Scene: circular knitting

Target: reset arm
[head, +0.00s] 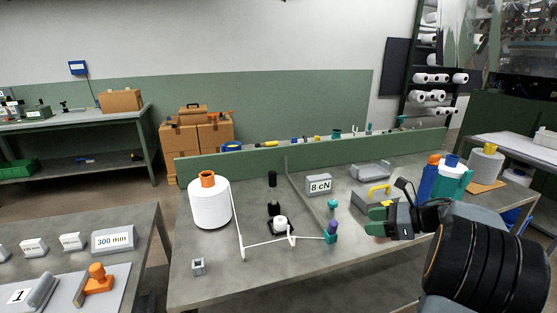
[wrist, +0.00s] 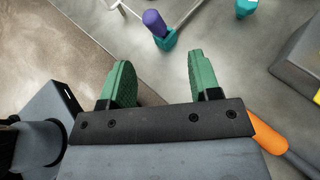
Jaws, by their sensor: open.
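My gripper (head: 379,221) is above the front right part of the grey workbench (head: 215,270) in the head view. In the wrist view its two green fingers (wrist: 161,80) are spread wide with nothing between them. The arm reaches in from the right side. A purple-topped teal peg (wrist: 157,28) stands beyond the fingers in the wrist view. The same peg (head: 332,232) is left of the gripper in the head view, apart from it.
A white yarn cone (head: 210,205), a small grey block (head: 198,267), a white rod frame (head: 265,250) and an "8 cN" block (head: 318,185) stand on the bench. A yellow-handled grey block (head: 373,197) is just behind the gripper. The bench's front left is mostly clear.

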